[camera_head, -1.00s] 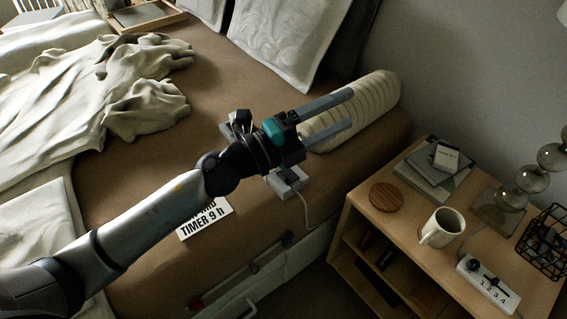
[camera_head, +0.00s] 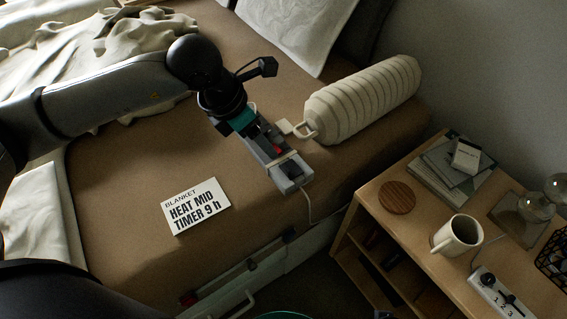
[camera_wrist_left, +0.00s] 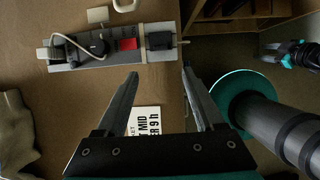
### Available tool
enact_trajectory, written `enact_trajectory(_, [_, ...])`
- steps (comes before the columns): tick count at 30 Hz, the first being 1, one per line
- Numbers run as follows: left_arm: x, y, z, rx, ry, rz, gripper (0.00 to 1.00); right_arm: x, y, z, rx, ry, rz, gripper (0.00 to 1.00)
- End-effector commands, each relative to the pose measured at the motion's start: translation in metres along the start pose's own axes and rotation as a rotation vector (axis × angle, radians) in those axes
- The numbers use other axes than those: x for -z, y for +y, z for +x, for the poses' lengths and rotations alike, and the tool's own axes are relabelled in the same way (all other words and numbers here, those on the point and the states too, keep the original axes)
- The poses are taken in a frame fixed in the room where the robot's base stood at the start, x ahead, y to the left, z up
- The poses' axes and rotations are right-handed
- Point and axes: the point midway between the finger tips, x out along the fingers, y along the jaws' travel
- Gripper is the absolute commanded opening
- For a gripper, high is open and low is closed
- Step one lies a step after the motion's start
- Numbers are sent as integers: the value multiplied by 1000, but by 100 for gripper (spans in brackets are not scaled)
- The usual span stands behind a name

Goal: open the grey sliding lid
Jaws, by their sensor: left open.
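A long grey control unit (camera_wrist_left: 75,50) lies on the bed. In the left wrist view it has a black round knob, a red patch and, at its right end, a dark grey block (camera_wrist_left: 158,40) that may be the sliding lid. In the head view the unit's near grey end (camera_head: 288,174) shows just below my left gripper, with a pale bar across it. My left gripper (camera_wrist_left: 158,74) is open and empty, its fingertips pointing at the block end. Whether they touch is unclear. In the head view its fingers are hard to separate from the unit. A dark and teal part (camera_wrist_left: 290,52), apparently my right gripper, is small and unclear.
A white card (camera_head: 196,206) reading "HEAT MID TIMER 9 h" lies on the bed. A ribbed cream bolster (camera_head: 362,98) lies behind the unit. A cord runs from the unit over the bed edge. A wooden nightstand (camera_head: 345,235) with a mug (camera_head: 457,235) stands at right.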

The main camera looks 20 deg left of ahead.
Motion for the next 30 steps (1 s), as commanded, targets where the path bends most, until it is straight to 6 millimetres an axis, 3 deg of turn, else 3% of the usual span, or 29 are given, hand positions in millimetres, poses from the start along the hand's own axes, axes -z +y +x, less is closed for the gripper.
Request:
enact_trajectory(21, [1, -2, 100, 6, 0, -1, 70, 48, -2, -55, 3, 83, 9, 50])
enact_trajectory(30, [0, -2, 131, 5, -1, -1, 70, 61, -1, -81, 1, 121, 11, 50])
